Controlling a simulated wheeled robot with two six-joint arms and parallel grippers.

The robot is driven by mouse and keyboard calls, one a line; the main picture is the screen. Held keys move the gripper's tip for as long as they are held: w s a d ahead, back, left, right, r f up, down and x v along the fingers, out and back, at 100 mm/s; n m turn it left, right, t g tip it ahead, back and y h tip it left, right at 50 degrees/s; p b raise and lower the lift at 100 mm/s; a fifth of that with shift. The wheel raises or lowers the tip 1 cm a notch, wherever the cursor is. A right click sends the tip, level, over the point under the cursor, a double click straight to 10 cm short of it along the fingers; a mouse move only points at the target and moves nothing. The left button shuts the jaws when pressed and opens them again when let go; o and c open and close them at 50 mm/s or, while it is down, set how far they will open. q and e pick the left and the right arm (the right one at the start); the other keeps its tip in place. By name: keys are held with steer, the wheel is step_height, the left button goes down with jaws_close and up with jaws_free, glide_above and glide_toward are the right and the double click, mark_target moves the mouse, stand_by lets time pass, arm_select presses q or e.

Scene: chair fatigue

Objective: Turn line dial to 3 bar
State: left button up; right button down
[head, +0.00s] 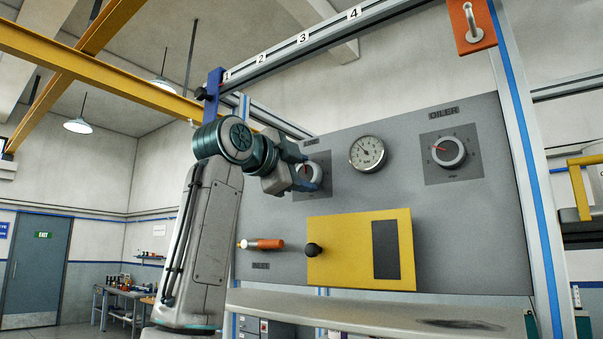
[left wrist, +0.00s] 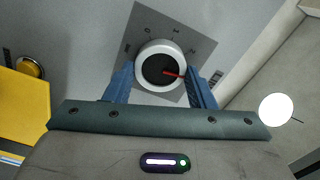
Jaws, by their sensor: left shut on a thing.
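The line dial (head: 312,174) is a white-rimmed round knob with a dark face and a red pointer, on a grey plate at the left of the panel. In the left wrist view the dial (left wrist: 160,66) sits between the blue fingers, its red pointer towards the right finger. My left gripper (head: 303,175) is shut on the dial, one finger at each side; it also shows in the left wrist view (left wrist: 161,84). The round gauge (head: 367,154) has a white face and a thin needle; its numbers are too small to read. My right gripper is not in view.
The oiler dial (head: 448,152) is at the panel's right. Below are an orange valve handle (head: 265,244) and a yellow box (head: 345,250) with a black knob (head: 312,249). A grey shelf (head: 380,308) runs below the panel.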

arm_select(q)
steer(key=shift+f+m, duration=0.1)
steer(key=shift+m, duration=0.5)
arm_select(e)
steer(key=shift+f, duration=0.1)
arm_select(q)
steer(key=shift+d, duration=0.1)
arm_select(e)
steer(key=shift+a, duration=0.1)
arm_select(q)
steer(key=o, duration=1)
steer(key=shift+s, duration=0.15)
steer(key=shift+b+v, duration=2.1)
steer(key=shift+v, duration=3.35)
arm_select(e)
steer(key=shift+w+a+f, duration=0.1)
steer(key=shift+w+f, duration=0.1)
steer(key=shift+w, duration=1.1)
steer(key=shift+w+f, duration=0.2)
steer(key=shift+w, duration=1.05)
